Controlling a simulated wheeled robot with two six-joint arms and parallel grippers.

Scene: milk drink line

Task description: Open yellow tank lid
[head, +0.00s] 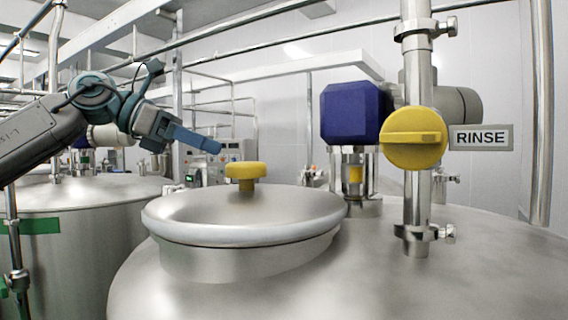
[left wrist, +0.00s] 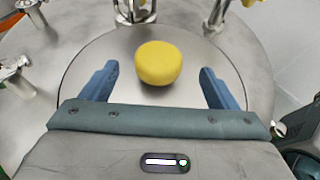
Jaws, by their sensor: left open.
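The steel tank lid (head: 190,212) lies closed on the large tank's raised neck in the head view. A yellow knob (head: 245,171) stands up from its middle. My left gripper (head: 218,146) comes in from the left, with its blue fingers above and to the left of the knob, apart from it. In the left wrist view the lid (left wrist: 105,52) fills the middle, and the yellow knob (left wrist: 158,63) shows between and beyond the two spread fingers of my left gripper (left wrist: 160,85). Nothing is between the fingers' grip. My right gripper is not in view.
A yellow valve handle (head: 412,138) with a RINSE sign (head: 481,137) is on a vertical pipe right of the lid. A blue motor housing (head: 352,113) stands behind the lid. Another steel tank (head: 85,220) is at the left.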

